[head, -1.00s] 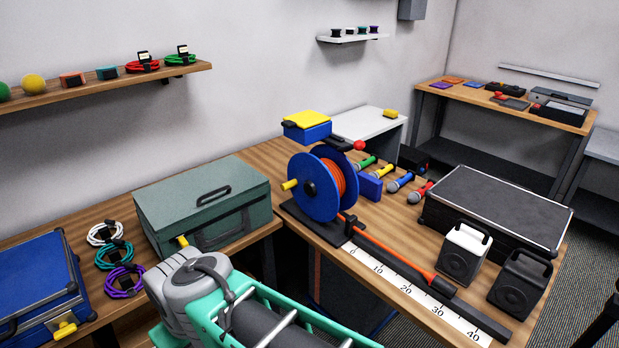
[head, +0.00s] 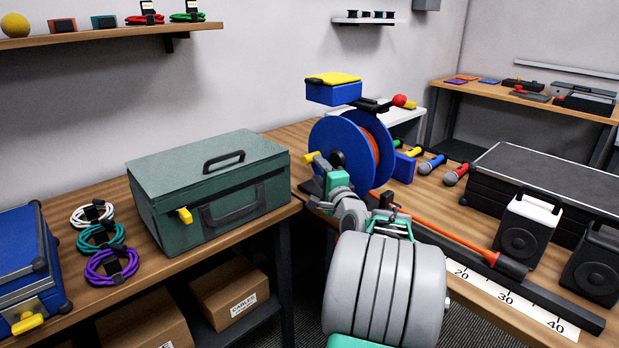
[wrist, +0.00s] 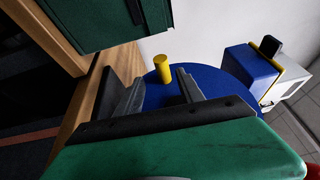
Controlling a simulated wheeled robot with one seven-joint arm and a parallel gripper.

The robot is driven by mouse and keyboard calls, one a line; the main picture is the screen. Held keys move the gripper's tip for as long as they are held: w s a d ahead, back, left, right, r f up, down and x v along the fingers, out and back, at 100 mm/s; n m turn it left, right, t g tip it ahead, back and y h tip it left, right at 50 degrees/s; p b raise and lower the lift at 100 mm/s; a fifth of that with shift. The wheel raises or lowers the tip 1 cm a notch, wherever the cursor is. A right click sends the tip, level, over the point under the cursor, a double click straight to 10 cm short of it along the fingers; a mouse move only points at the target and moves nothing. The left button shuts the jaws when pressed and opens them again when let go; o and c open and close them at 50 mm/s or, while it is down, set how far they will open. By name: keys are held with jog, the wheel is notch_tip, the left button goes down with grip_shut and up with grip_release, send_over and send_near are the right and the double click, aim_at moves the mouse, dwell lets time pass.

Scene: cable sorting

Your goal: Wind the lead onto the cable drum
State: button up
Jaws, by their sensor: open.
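The blue cable drum (head: 340,135) stands upright on the bench with orange lead (head: 440,228) between its flanges. The lead runs out along a dark rail beside the white ruler and ends near a black block (head: 512,266). A yellow crank handle (head: 311,158) sticks out of the drum's near face. My gripper (head: 320,168) is at this handle, partly hiding the drum's lower front. In the wrist view the two fingers (wrist: 160,78) are open, with the yellow handle (wrist: 162,68) in the gap near their tips. Contact cannot be told.
A green toolbox (head: 208,185) stands left of the drum. A blue and yellow box (head: 333,92) sits above the drum. Microphones (head: 432,164), a black case (head: 540,190) and speakers (head: 527,232) lie to the right. Coiled cables (head: 110,265) lie at the left.

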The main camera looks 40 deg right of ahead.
aim_at(311, 161)
jog(key=x, duration=0.7)
jog(key=shift+w+r, duration=0.25)
jog(key=shift+w, duration=0.05)
jog(key=shift+c, duration=0.3)
grip_shut()
dwell(0.6)
